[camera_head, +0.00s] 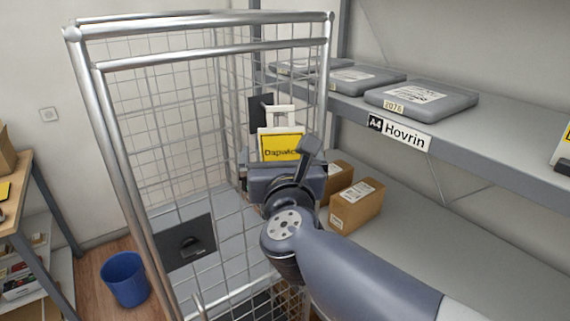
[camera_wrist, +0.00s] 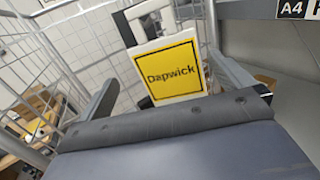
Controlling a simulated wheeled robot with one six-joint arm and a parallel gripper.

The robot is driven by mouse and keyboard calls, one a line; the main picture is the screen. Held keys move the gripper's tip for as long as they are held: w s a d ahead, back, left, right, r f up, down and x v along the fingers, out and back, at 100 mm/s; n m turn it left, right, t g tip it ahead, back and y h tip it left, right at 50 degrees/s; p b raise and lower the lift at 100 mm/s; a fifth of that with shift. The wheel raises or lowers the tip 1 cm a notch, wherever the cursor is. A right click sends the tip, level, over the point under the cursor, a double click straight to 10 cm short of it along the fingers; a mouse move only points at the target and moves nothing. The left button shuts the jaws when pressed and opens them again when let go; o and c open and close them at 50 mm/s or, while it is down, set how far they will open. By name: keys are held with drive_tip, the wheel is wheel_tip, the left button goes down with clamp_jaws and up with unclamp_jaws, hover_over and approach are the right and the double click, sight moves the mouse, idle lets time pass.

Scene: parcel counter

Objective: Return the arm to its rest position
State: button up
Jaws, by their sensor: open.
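My arm reaches in from the lower right of the head view, in front of the wire roll cage (camera_head: 205,42). My gripper (camera_head: 277,155) is raised near the cage's right side, and its jaws are open. In the wrist view, the two grey fingers of my gripper (camera_wrist: 165,78) stand well apart. A yellow "Dapwick" card (camera_head: 281,147) with a white frame shows beyond the palm. It appears between the fingers in the wrist view (camera_wrist: 172,77). I cannot tell how far it is from the fingers. The gripper hides the card's lower part.
A grey shelf (camera_head: 510,140) labelled "Hovrin" (camera_head: 404,134) carries several flat grey parcels (camera_head: 420,98). Brown boxes (camera_head: 356,205) stand on the lower surface behind my arm. A blue bin (camera_head: 125,279) and a wooden table (camera_head: 18,190) are at left. The lower surface at right looks clear.

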sight(277, 144)
drive_tip(key=shift+s+d+r, duration=0.1)
drive_tip(key=shift+s+d, duration=0.1)
drive_tip(key=shift+s, duration=0.6)
drive_tip(key=shift+s+d+r, duration=0.1)
drive_tip(key=shift+s+d, duration=0.1)
drive_tip(key=shift+s, duration=0.6)
drive_tip(key=shift+w, duration=0.1)
drive_tip(key=shift+w+a+f+p, duration=0.15)
drive_tip(key=shift+w+a, duration=0.15)
drive_tip(key=shift+w, duration=1.3)
drive_tip(key=shift+w+a+f+p, duration=0.15)
drive_tip(key=shift+w+a+p, duration=0.1)
drive_tip(key=shift+w, duration=1.35)
drive_tip(key=shift+w+a+f+p, duration=0.15)
drive_tip(key=shift+w+a, duration=0.15)
drive_tip(key=shift+w, duration=1.3)
drive_tip(key=shift+s, duration=0.1)
